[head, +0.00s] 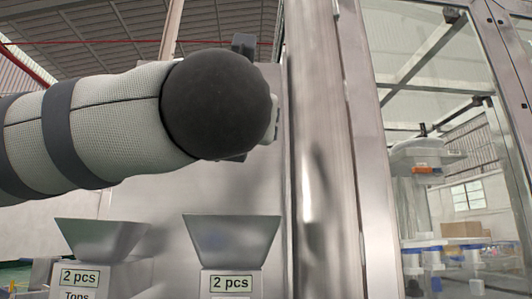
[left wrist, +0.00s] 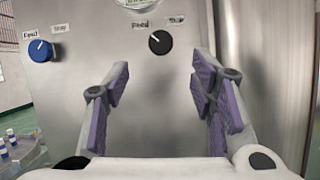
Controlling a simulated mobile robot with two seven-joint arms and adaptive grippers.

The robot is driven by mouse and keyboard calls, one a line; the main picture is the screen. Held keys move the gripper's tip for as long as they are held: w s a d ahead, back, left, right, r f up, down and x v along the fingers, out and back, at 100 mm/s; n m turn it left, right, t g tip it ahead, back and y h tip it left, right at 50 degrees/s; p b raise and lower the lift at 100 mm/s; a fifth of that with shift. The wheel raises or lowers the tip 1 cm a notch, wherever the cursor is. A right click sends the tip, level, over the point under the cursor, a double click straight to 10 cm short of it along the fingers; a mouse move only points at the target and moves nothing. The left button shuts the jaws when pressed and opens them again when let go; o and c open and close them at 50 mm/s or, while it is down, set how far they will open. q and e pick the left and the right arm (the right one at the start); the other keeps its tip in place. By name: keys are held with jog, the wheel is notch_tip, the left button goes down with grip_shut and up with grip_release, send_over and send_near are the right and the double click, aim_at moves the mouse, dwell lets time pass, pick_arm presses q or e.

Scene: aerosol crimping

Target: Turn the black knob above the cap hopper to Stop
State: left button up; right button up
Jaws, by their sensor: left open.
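The black knob (left wrist: 160,42) is on a metal panel in the left wrist view, between a "Feed" label on its left and a "Stop" label on its right. Its white mark points to the upper left, toward Feed. My left gripper (left wrist: 161,80) is open and empty, its purple-padded fingers spread below and to either side of the knob, apart from it. In the head view my left arm (head: 215,105) hides the knob and most of the gripper. Two metal hoppers (head: 232,240) (head: 101,238) stand below the arm. My right gripper is not in view.
A blue knob (left wrist: 40,50) with its own labels is left of the black knob. A round dial or emblem at the top edge is cut off. A metal post (head: 325,150) and a glazed machine enclosure (head: 440,110) stand to the right in the head view.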

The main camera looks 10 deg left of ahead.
pick_arm(q)
jog(key=x, duration=0.9)
jog(key=shift+w, duration=0.45)
jog(key=shift+f, duration=0.15)
jog(key=shift+c, duration=0.6)
jog(key=c, duration=1)
